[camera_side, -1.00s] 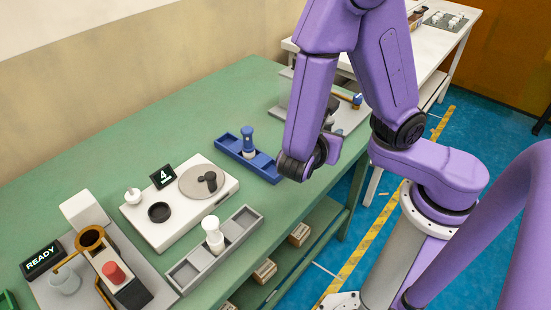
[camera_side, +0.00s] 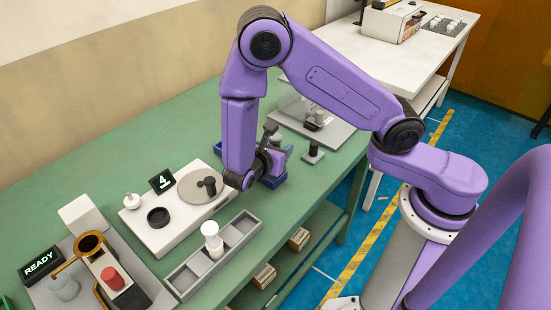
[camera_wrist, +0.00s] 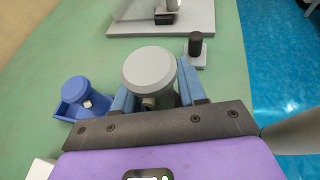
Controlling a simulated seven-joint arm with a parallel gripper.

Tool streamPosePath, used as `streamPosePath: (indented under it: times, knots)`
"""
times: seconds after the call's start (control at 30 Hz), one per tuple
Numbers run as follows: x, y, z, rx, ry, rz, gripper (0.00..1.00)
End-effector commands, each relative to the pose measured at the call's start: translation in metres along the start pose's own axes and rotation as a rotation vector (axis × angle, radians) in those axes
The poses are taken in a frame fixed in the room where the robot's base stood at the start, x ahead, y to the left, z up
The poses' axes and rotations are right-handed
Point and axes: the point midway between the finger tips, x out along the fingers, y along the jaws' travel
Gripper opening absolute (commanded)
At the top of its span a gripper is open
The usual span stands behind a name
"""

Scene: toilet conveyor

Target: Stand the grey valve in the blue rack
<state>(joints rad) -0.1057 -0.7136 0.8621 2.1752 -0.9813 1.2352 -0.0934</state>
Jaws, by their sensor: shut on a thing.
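The grey valve (camera_wrist: 148,70), with a wide round grey top, is between the two blue-grey fingers of my gripper (camera_wrist: 158,98) in the wrist view. My gripper is shut on it. The blue rack (camera_wrist: 62,118) is just left of the valve there, and a blue valve (camera_wrist: 80,92) stands in its left part. The rest of the rack is hidden behind the finger and the held valve. I cannot tell how high the grey valve is above the rack.
A small black post on a grey base (camera_side: 313,153) stands right of the rack. A grey plate with a fixture (camera_side: 335,130) lies behind. A white unit with a turntable (camera_side: 150,232) and a grey compartment tray (camera_side: 187,281) holding a white piece (camera_side: 211,232) are to the left.

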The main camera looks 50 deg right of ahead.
Motion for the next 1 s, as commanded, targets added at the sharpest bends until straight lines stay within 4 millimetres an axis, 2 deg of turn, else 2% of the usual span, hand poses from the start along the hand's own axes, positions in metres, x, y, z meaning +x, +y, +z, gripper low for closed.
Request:
streamPosePath:
  times: [0.2, 0.47, 0.9, 0.93, 1.0]
  knots:
    - [0.007, 0.009, -0.011, -0.001, -0.001, -0.002, 0.01]
    - [0.016, 0.008, -0.035, -0.002, -0.002, -0.001, 0.01]
    - [0.018, 0.008, -0.040, -0.001, 0.000, -0.001, 0.01]
    - [0.018, 0.008, -0.040, 0.000, 0.000, -0.001, 0.47]
    - [0.018, 0.008, -0.040, 0.000, 0.001, 0.000, 0.66]
